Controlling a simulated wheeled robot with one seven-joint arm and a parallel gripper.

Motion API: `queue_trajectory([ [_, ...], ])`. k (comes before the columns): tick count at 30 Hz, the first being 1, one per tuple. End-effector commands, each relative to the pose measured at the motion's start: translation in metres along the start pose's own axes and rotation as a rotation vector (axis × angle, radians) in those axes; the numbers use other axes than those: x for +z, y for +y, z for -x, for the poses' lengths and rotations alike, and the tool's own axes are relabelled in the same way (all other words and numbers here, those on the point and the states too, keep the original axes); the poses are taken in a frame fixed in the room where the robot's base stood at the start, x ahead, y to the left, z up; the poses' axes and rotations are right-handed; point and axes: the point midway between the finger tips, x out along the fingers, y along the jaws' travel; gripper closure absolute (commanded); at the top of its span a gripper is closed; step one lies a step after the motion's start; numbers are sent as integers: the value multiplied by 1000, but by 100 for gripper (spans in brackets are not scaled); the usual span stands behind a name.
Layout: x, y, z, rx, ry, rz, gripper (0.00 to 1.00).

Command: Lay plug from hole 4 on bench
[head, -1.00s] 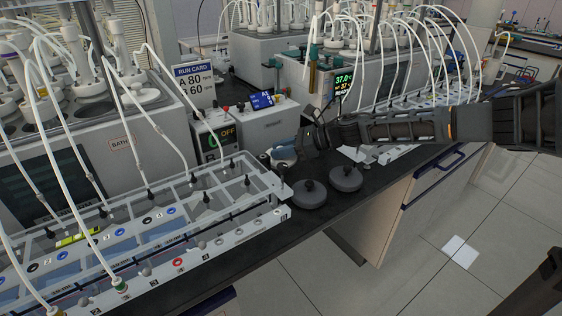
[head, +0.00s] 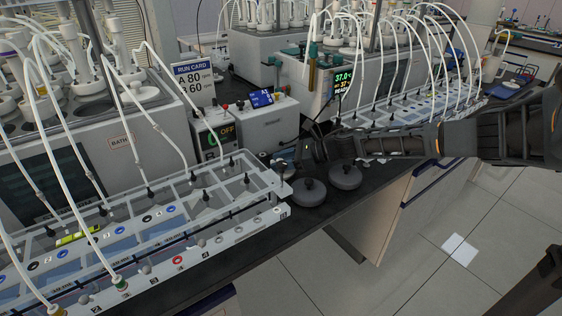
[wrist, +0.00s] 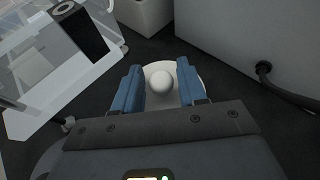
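My gripper (wrist: 162,85) has two blue fingers standing apart, with a white ball-shaped knob (wrist: 162,83) between them. A slim gap seems to show on each side of the knob. The knob sits over a round white disc (wrist: 196,68), partly hidden by the fingers. I cannot tell whether this is the plug. In the head view my gripper (head: 291,163) is low over the black bench (head: 262,238), just behind the rack's right end. The clear rack (head: 240,228) has numbered positions and several small grey knobs along its front rail.
Two dark round weights (head: 309,191) (head: 345,176) lie on the bench in front of my gripper. Grey control boxes (head: 268,122) stand behind it. A second rack (head: 425,104) with tubes is at the right. White tubes arch over the left rack.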

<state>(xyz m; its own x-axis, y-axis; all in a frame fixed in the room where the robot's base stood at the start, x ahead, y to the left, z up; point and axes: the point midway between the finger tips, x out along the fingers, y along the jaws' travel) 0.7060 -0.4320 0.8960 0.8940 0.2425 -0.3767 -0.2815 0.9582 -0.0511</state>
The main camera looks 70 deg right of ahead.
Motion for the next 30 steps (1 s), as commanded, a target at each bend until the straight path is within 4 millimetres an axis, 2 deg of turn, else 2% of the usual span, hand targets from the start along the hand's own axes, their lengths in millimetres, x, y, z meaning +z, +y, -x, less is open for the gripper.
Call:
queue_trajectory([
  [3,0,0,0,0,0,0,48],
  [14,1,-1,6,-1,0,0,48],
  [17,0,-1,20,-2,0,1,48],
  [24,-2,-1,70,-4,0,0,48],
  [30,-1,0,103,-2,1,1,48],
])
